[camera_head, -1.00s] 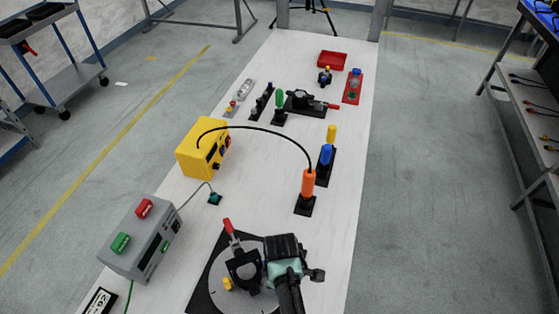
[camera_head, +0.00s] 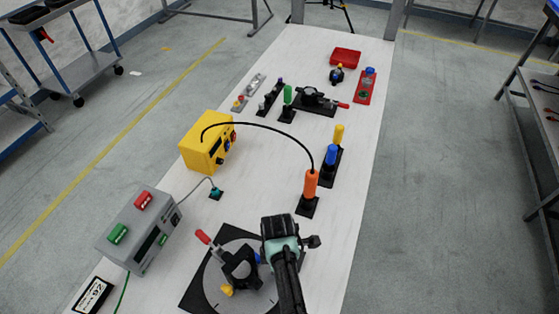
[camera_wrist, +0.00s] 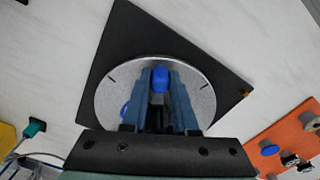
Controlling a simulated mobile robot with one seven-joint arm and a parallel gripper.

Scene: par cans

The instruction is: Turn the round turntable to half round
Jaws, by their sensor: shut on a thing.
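The round turntable (camera_head: 213,285) is a grey disc on a black square plate (camera_head: 196,294), at the bottom of the head view. It also shows in the wrist view (camera_wrist: 112,95), with short dark marks near its rim. In the head view my wrist hides the fingertips and part of the disc.
A grey box with red and green buttons (camera_head: 140,230) stands left of the turntable. Beyond it are a yellow box (camera_head: 205,142), an orange handle on a cable (camera_head: 310,184) and a blue handle (camera_head: 331,154).

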